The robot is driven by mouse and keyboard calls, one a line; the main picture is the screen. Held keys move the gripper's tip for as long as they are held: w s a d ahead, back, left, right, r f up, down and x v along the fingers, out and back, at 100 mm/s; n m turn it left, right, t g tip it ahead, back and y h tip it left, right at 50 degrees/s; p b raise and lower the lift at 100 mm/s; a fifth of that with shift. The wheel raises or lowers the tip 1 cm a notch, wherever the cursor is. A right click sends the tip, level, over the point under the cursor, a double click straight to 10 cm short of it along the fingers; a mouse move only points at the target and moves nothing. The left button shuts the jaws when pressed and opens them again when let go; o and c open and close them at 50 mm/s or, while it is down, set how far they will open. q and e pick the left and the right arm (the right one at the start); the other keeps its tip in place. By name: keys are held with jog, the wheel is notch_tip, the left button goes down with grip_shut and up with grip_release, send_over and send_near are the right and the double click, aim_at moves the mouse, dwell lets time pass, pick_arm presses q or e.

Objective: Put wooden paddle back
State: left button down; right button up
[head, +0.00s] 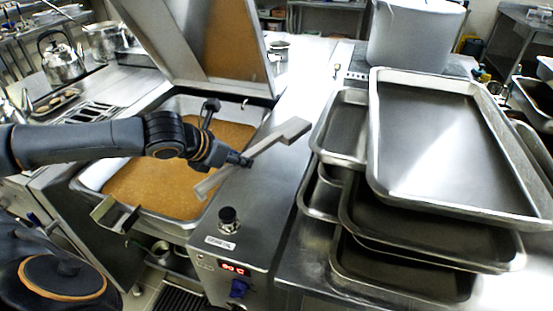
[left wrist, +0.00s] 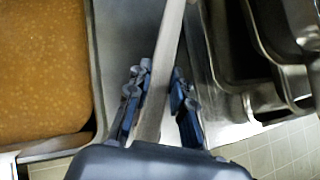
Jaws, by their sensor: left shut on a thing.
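The wooden paddle (head: 270,143) is a long pale bar with a wider end at the upper right. My left gripper (head: 244,162) is shut on its shaft and holds it slanted above the steel strip between the pan and the trays. In the left wrist view the paddle (left wrist: 162,85) runs up between the two fingers of my left gripper (left wrist: 160,100). A large square pan (head: 95,172) full of orange-brown liquid is under my left arm, its lid raised. My right gripper is in neither view.
Stacked steel trays (head: 440,130) stand right of the paddle. A big pale pot (head: 415,35) is behind them. A kettle (head: 62,62) stands at the left.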

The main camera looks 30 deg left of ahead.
aim_at(247, 154)
pick_arm(q)
jog(key=w, duration=0.1)
jog(key=w+f, duration=0.1)
jog(key=w, duration=0.1)
jog(key=shift+w+a+f+p, duration=0.25)
jog(key=shift+w+p, duration=0.05)
jog(key=shift+w, duration=0.1)
jog(key=x, duration=0.3)
jog(key=a+x, duration=0.1)
jog(key=x, duration=0.3)
jog(key=a+x, duration=0.1)
jog(key=x, duration=0.2)
jog(key=shift+w+a+p, duration=0.2)
jog(key=shift+w+p, duration=0.2)
jog(key=shift+w, duration=0.1)
jog(key=shift+w+f, duration=0.35)
jog(key=shift+f, duration=0.05)
notch_tip(247, 154, down, 2)
jog(key=shift+s+f+p, duration=0.1)
jog(key=shift+f+p, duration=0.1)
jog(key=shift+p, duration=0.2)
jog(key=shift+f, duration=0.25)
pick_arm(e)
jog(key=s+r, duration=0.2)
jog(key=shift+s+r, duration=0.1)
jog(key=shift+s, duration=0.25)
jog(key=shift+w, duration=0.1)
